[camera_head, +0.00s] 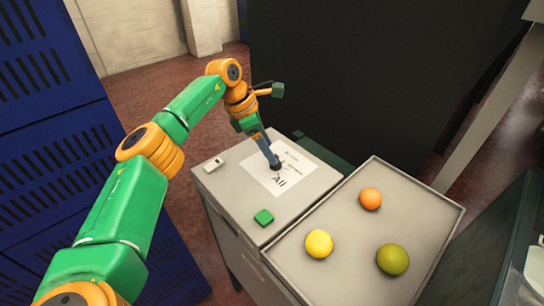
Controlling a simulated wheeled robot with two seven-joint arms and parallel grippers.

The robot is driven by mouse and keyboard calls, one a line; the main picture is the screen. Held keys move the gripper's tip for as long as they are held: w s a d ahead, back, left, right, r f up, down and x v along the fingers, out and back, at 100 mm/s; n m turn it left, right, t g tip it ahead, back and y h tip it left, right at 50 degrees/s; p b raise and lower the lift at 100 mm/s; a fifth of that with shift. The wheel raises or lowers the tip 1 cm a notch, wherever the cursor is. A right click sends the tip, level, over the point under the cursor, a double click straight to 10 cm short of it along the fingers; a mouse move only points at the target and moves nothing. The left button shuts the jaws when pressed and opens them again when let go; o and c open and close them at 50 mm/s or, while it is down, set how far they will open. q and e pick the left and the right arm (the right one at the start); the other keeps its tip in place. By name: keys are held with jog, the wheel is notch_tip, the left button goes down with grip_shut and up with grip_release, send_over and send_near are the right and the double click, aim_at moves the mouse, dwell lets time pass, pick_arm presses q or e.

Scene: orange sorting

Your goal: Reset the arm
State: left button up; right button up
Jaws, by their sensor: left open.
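My left arm comes in from the left, green with orange joints. My right gripper is not in view.
A grey tray (310,275) at the right holds an orange fruit (371,198), a yellow one (319,243) and an olive-green one (393,259). Blue lockers (60,130) stand at the left.

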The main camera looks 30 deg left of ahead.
pick_arm(q)
jog(key=shift+v, duration=1.8)
